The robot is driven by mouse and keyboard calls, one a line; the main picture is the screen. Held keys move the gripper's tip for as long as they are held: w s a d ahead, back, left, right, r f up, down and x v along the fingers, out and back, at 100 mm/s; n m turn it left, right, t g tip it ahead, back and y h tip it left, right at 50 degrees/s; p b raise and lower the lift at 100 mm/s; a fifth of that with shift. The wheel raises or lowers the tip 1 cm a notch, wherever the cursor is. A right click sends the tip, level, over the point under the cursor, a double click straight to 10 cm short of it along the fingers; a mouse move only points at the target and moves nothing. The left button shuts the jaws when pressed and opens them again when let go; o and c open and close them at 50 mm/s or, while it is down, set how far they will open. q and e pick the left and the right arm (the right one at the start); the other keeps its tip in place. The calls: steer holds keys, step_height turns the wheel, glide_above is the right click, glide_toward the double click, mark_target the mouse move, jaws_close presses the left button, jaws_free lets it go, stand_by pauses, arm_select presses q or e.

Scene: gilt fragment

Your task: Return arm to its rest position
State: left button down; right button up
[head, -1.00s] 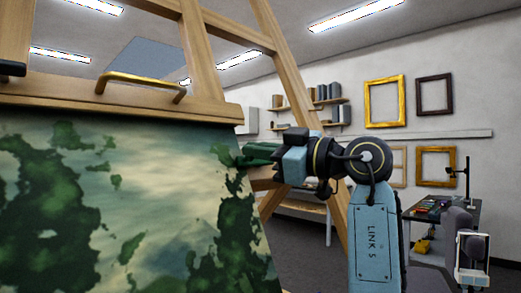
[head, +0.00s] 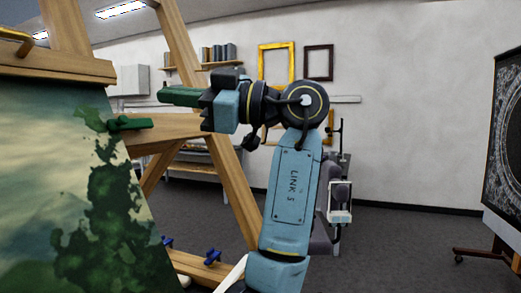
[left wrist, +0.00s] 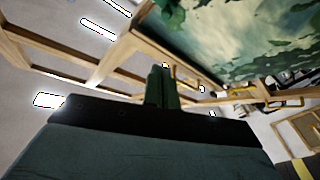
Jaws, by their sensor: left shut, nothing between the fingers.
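My left arm rises in the middle of the head view, pale blue with black joints, and bends left at the top. My left gripper (head: 163,96) is shut, its dark green fingers together and empty, pointing left in front of the wooden easel. In the left wrist view, the fingers (left wrist: 160,86) also show closed with nothing between them. A green cloudy painting (head: 60,190) stands on the easel (head: 172,128) at the left. The fingertips show above and right of its upper right corner; whether they touch anything is hard to tell. My right gripper is not in view.
A small green piece (head: 130,124) shows by the painting's right edge. A blue knob (head: 212,256) is on the easel's lower bar. A desk with a chair stands behind my arm. A dark round-patterned panel (head: 507,150) on a wheeled stand is at far right. Floor between is clear.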

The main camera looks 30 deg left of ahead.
arm_select(q)
steer(key=shift+a, duration=0.1)
steer(key=s+a+f+b, duration=0.1)
steer(key=s+a+f, duration=0.1)
steer(key=a, duration=0.7)
steer(key=shift+s, duration=0.25)
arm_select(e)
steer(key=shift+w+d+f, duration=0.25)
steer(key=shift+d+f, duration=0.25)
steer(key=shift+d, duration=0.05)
